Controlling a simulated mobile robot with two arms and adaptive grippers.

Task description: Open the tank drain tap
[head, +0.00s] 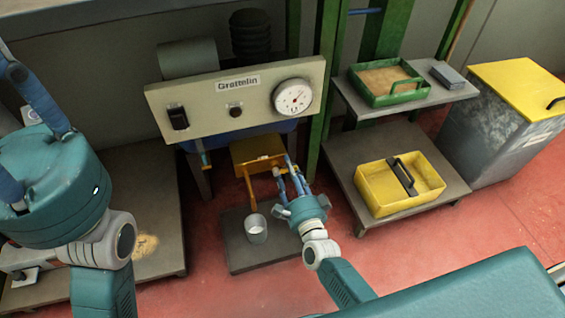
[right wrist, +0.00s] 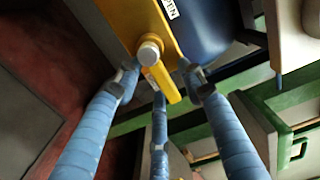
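The drain tap shows in the right wrist view as a pale round knob (right wrist: 149,52) with a yellow lever (right wrist: 166,86) slanting down to the right. It sits on a yellow plate (right wrist: 120,18), beside a label partly reading "OPEN". The blue tank (right wrist: 215,30) is behind it. My right gripper (head: 284,165) is open just in front of the yellow part (head: 257,150) under the panel. Its fingertips (right wrist: 158,82) spread around the lever; contact cannot be told. My left gripper (head: 22,130) is open and empty at the left, fingers spread.
A metal cup (head: 256,230) stands on a dark plate (head: 232,262) below the yellow part. Above is the "Grottelin" panel (head: 205,98) with a dial (head: 292,97). At right are a shelf with a green tray (head: 390,97), a yellow tray (head: 378,202) and a yellow-lidded bin (head: 485,140).

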